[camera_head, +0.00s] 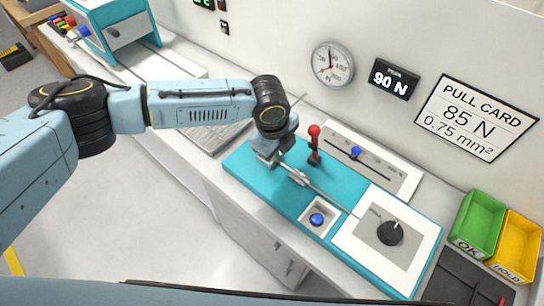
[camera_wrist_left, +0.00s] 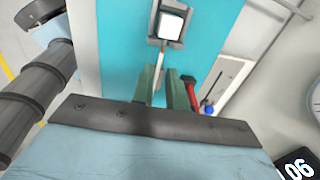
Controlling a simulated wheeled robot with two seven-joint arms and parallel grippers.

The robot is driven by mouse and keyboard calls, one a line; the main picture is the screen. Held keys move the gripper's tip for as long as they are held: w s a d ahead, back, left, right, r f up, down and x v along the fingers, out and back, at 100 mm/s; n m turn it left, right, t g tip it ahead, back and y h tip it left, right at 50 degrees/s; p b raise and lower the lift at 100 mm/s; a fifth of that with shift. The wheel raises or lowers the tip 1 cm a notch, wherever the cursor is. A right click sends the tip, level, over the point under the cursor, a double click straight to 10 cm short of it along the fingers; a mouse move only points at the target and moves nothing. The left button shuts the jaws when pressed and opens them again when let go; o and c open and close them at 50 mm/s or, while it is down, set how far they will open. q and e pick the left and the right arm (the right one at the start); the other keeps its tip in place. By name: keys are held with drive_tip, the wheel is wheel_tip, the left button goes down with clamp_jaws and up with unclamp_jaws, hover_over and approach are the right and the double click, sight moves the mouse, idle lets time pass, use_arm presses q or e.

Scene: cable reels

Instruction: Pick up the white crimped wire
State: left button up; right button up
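My left gripper (camera_head: 270,156) is low over the left part of the teal bench fixture (camera_head: 250,157). In the left wrist view its two green fingers (camera_wrist_left: 164,90) stand apart with a gap between them. A thin pale wire (camera_wrist_left: 161,68) runs from a grey clamp block with a white face (camera_wrist_left: 171,26) down toward that gap, close to the left finger. Contact cannot be told. In the head view the thin wire (camera_head: 330,198) stretches from a small metal clamp (camera_head: 298,176) toward the dial panel. Its end at the gripper is hidden. My right gripper is not in view.
A red-knobbed lever (camera_head: 314,145) stands close beside the gripper. A blue button (camera_head: 317,219) and black dial (camera_head: 390,233) are on the fixture. Green (camera_head: 480,222) and yellow (camera_head: 517,246) bins stand at the right. The wall with gauge (camera_head: 332,64) rises behind.

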sight(281, 163)
use_arm(q)
drive_tip(key=shift+w+d+f, duration=0.1)
drive_tip(key=shift+w+f, duration=0.15)
drive_tip(key=shift+f, duration=0.8)
drive_tip(key=shift+w+d+f, duration=0.15)
drive_tip(key=shift+w+f, duration=0.05)
drive_tip(key=shift+f, duration=0.8)
drive_tip(key=shift+w+d+f, duration=0.1)
drive_tip(key=shift+w+f, duration=0.15)
drive_tip(key=shift+f, duration=0.8)
drive_tip(key=shift+c, duration=0.3)
clamp_jaws()
